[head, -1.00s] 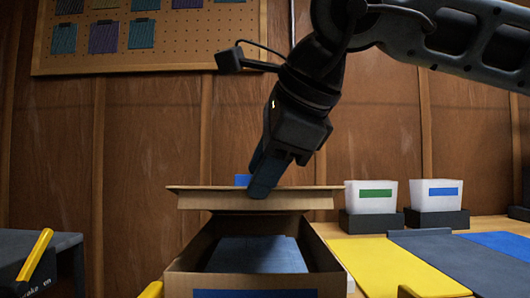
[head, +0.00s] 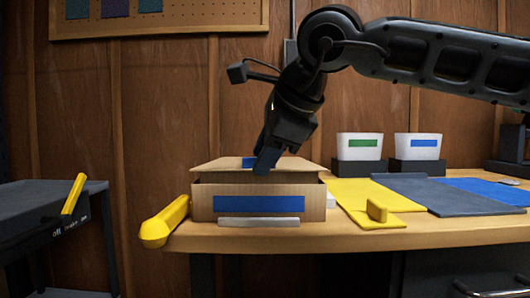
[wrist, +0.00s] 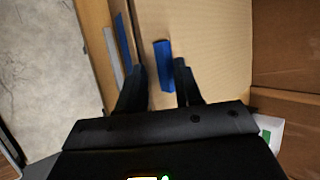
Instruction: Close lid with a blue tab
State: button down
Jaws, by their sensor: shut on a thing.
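A cardboard box (head: 202,205) with a blue front label (head: 258,203) stands on the wooden bench. Its cardboard lid (head: 305,164) is nearly down, with a gap above the front wall. A blue tab (head: 248,162) stands on the lid beside my fingers in the head view. In the wrist view the tab (wrist: 163,65) lies between my fingers. My gripper (head: 265,165) is over the lid, its fingers pointing down and shut on the blue tab. The exact contact is hard to see. The box's contents are hidden in the head view now.
A yellow handled tool (head: 164,221) lies left of the box at the bench edge. Yellow (head: 368,196) and grey (head: 437,196) mats lie to the right. White bins with green (head: 360,147) and blue (head: 417,146) labels stand behind. A dark cart (head: 40,220) stands left.

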jog(key=c, duration=1)
grip_release()
jog(key=p+v, duration=0.2)
jog(key=v, duration=0.5)
jog(key=shift+s+d+r, duration=0.15)
jog(key=shift+s+r, duration=0.1)
jog(key=shift+s, duration=0.05)
